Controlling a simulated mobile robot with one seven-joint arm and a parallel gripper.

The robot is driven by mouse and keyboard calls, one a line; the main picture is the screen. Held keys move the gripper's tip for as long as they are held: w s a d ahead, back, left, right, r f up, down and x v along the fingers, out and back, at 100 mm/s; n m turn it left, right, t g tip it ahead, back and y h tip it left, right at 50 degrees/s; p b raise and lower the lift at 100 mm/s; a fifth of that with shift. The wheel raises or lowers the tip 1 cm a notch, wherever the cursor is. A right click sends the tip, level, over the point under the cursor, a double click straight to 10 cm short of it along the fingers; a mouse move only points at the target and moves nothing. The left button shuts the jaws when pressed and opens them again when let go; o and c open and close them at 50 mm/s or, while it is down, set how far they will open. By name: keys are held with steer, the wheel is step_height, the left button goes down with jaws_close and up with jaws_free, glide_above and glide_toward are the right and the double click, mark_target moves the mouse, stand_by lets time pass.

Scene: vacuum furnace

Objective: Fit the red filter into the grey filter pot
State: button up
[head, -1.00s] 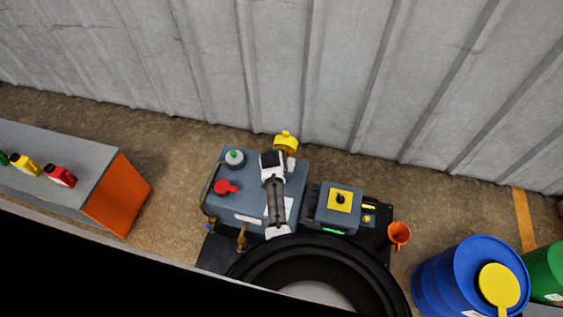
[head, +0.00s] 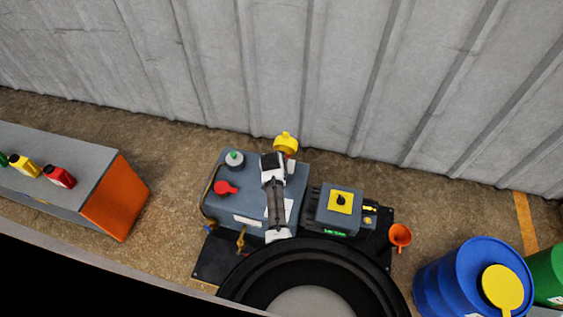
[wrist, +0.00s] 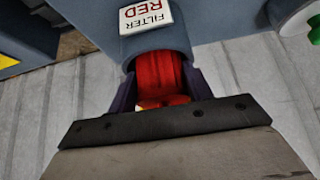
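How deep the filter sits is hidden. In the head view my arm reaches over the grey-blue machine (head: 230,205); the gripper, filter and pot cannot be made out.
Beside the pot, the machine carries a grey cap with a green top (head: 234,160), a red fitting (head: 225,187) and a box with a yellow panel (head: 340,202). An orange funnel (head: 400,235) and blue drum (head: 440,285) stand right. The ribbed wall (head: 300,70) is behind.

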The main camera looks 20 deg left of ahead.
steer(key=shift+o, duration=0.5)
steer(key=shift+s+f, duration=0.6)
steer(key=shift+s, duration=0.25)
steer(key=shift+o, duration=0.6)
steer(key=w+r+v, duration=0.1)
steer(key=v, duration=1.3)
steer(key=shift+w, duration=0.35)
